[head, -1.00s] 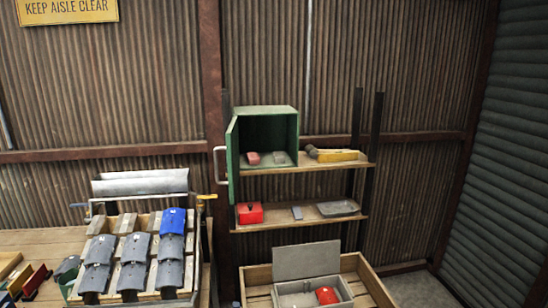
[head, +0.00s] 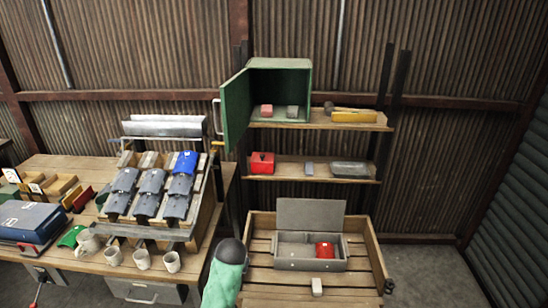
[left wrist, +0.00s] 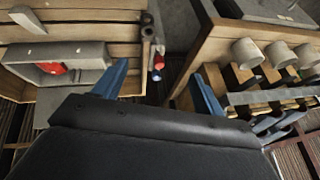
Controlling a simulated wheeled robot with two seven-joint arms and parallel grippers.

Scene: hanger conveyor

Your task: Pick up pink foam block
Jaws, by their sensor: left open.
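A small pinkish-red block (head: 266,110) sits on the floor of the open green cabinet on the upper shelf, at the left, beside a greyish block (head: 292,112). A small pale block (head: 317,287) lies on the front slats of the wooden crate; it also shows in the left wrist view (left wrist: 28,19). My left gripper (left wrist: 160,88) shows two blue fingers apart with nothing between them, over the gap between the crate and the workbench. Its fingers cannot be made out in the head view. My right gripper is in neither view.
The cabinet door (head: 235,108) stands open to the left. The crate (head: 258,230) holds a lidded grey box (head: 285,263) with a red item (head: 325,250). The workbench (head: 110,262) at left carries a tile rack and mugs (head: 142,260). A red box (head: 262,163) stands on the lower shelf.

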